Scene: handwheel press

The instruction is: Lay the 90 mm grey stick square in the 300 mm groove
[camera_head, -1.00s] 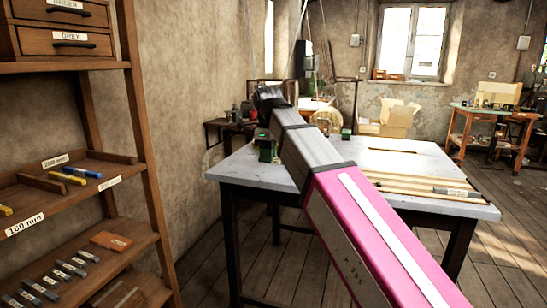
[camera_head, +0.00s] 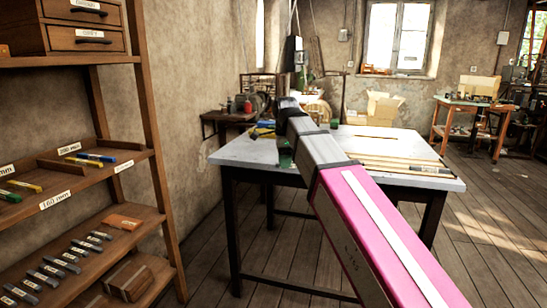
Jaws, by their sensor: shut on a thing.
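My arm reaches from the lower right toward the table, ending in a dark joint at its far end. My gripper does not show, so what it holds cannot be seen. Several short grey sticks (camera_head: 61,265) with white labels lie in a row on the lower shelf at the left; their lengths are too small to read. A pale wooden board (camera_head: 402,163) with long lines or grooves lies on the right part of the table. It bears a small label, and I cannot tell which groove is 300 mm.
The grey-topped table (camera_head: 241,154) has green blocks (camera_head: 285,158) and small blue and yellow items (camera_head: 262,130) at its left. The wooden shelf (camera_head: 100,187) stands close at left, with coloured sticks (camera_head: 96,157). Floor (camera_head: 490,240) is clear at right.

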